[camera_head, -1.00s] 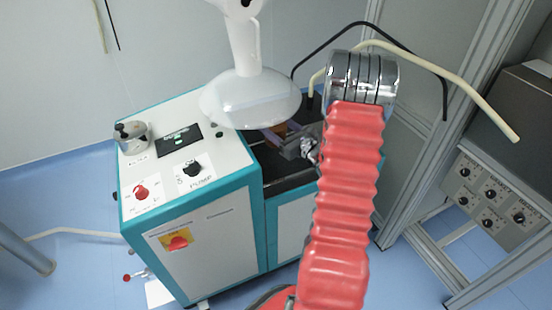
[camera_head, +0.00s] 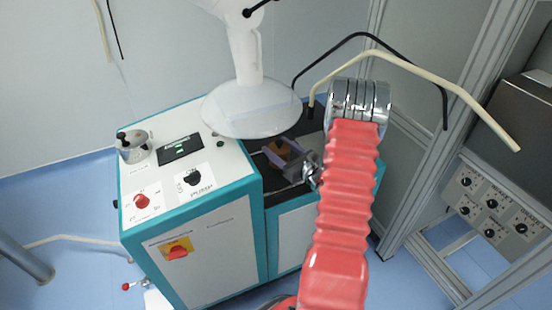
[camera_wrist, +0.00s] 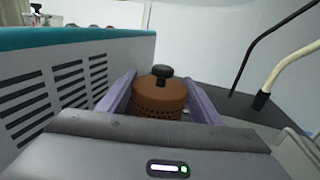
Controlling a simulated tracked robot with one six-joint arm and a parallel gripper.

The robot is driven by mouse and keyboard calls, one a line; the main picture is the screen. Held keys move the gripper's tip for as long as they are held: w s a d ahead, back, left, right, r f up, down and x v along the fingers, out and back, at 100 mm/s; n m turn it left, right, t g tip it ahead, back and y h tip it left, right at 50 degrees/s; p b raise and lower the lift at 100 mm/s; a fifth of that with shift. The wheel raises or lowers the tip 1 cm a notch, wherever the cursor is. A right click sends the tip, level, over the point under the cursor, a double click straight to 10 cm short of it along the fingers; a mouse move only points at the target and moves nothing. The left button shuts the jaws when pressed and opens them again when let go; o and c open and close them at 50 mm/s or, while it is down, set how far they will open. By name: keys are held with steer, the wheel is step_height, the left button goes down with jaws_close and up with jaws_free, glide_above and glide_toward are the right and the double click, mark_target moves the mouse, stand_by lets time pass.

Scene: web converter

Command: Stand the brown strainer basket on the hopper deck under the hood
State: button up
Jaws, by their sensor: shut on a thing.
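The brown strainer basket (camera_wrist: 158,98), with a perforated side and a black knob on top, sits upright between the two purple fingers of my gripper (camera_wrist: 160,100) in the wrist view. The fingers are shut on it from both sides. In the head view the basket (camera_head: 277,148) shows small and partly hidden beside my gripper (camera_head: 284,156), just below the rim of the white hood (camera_head: 250,108). The dark hopper deck (camera_head: 283,192) lies under it. I cannot tell whether the basket's bottom touches the deck.
A vented side wall with a teal top edge (camera_wrist: 70,38) stands close on the left in the wrist view. A black hose (camera_head: 350,36) and a cream hose (camera_head: 440,78) arch over the deck's right side. A grey frame post (camera_head: 440,150) stands further right.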

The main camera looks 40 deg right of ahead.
steer(key=shift+f, duration=2.1)
steer(key=o, duration=1.1)
steer(key=shift+f, duration=0.1)
steer(key=shift+o, duration=0.2)
steer(key=s, duration=1.2)
steer(key=shift+a, duration=0.15)
steer(key=shift+s, duration=0.15)
